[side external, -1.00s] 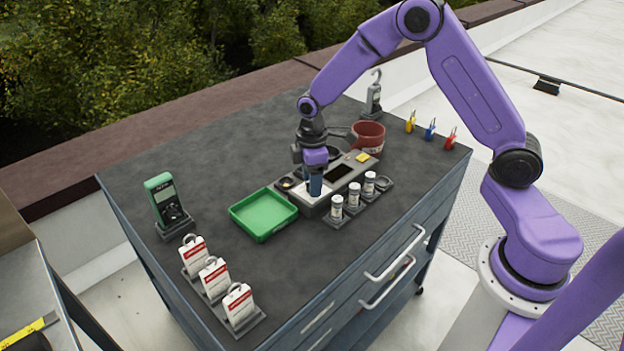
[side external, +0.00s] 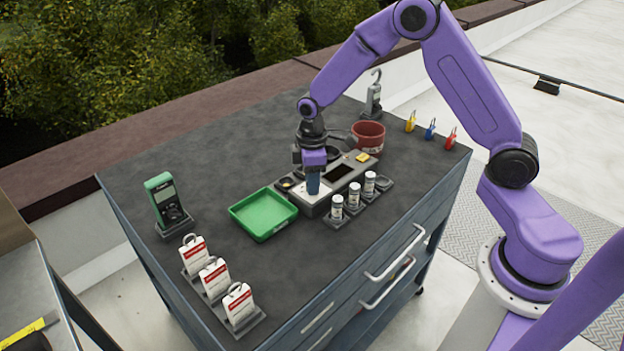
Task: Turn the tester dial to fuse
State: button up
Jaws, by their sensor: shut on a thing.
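The tester (side external: 322,205) is a low grey box on the cart top, with a dark screen (side external: 340,172) and a pale panel at its left part. My gripper (side external: 313,188) points straight down onto that panel. Its fingers are shut on the tester dial, which they hide. The dial's pointer and the fuse mark cannot be read from here.
A green tray (side external: 262,233) lies just left of the tester. Several fuses (side external: 354,195) stand in a rack along its front side. A red-brown bowl (side external: 368,148) is behind. A green meter (side external: 164,200) and white tags (side external: 214,278) stand at the left.

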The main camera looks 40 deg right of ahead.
jog(key=m, duration=0.6)
jog(key=shift+m, duration=0.3)
dwell(0.5)
jog(key=o, duration=1.1)
jog(key=shift+c, duration=0.2)
notch_tip(320, 180, up, 18)
jog(key=shift+f, duration=0.25)
